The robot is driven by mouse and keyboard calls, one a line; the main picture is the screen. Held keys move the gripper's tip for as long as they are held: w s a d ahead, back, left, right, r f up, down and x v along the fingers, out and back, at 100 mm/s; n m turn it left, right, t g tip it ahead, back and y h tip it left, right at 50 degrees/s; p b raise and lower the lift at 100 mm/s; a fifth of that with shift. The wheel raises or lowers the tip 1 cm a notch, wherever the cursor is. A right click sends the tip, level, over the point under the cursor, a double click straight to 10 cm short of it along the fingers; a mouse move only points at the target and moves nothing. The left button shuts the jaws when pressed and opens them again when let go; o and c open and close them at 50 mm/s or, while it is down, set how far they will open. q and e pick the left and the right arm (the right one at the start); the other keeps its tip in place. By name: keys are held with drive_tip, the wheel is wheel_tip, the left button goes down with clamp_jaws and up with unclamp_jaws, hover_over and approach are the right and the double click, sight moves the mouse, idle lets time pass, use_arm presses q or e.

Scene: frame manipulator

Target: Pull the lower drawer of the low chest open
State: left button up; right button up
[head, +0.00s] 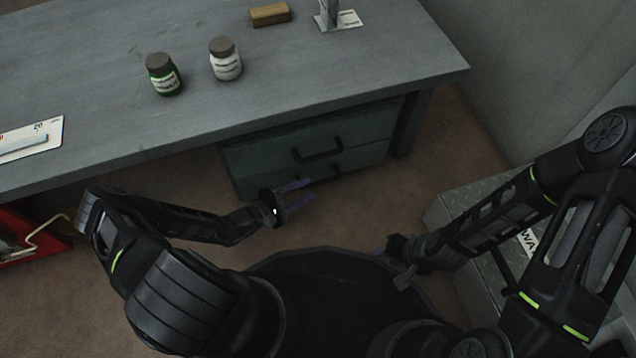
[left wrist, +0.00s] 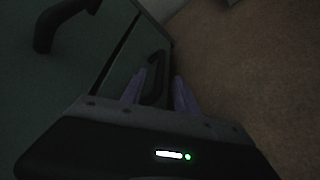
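The low chest (head: 372,156) is dark green and stands under the desk with its drawers closed. Its upper drawer has a black handle (head: 317,151), and the lower drawer has a black handle (head: 322,176) below that one. My left gripper (head: 297,194) is open, its two purple fingers spread, just in front of the lower drawer. In the left wrist view the lower handle (left wrist: 154,76) shows close beyond the fingers (left wrist: 158,92); I cannot tell whether they touch it. My right gripper (head: 383,249) is low beside my body, far from the chest, its fingers mostly hidden.
A grey desk (head: 100,60) overhangs the chest, carrying a green-labelled jar (head: 163,75), a white-labelled jar (head: 226,60) and a wooden block (head: 270,14). A metal box (head: 465,205) stands right, a red object (head: 30,240) left. Brown floor (head: 440,140) is open right of the chest.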

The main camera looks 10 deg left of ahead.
sight(312, 186)
use_arm(q)
drive_tip(key=b+x, duration=0.2)
drive_tip(key=x, duration=0.3)
drive_tip(key=shift+f, duration=0.2)
drive_tip(key=shift+w+d, duration=0.2)
drive_tip(key=shift+w, duration=0.05)
drive_tip(key=shift+c, duration=0.5)
clamp_jaws()
idle(0.5)
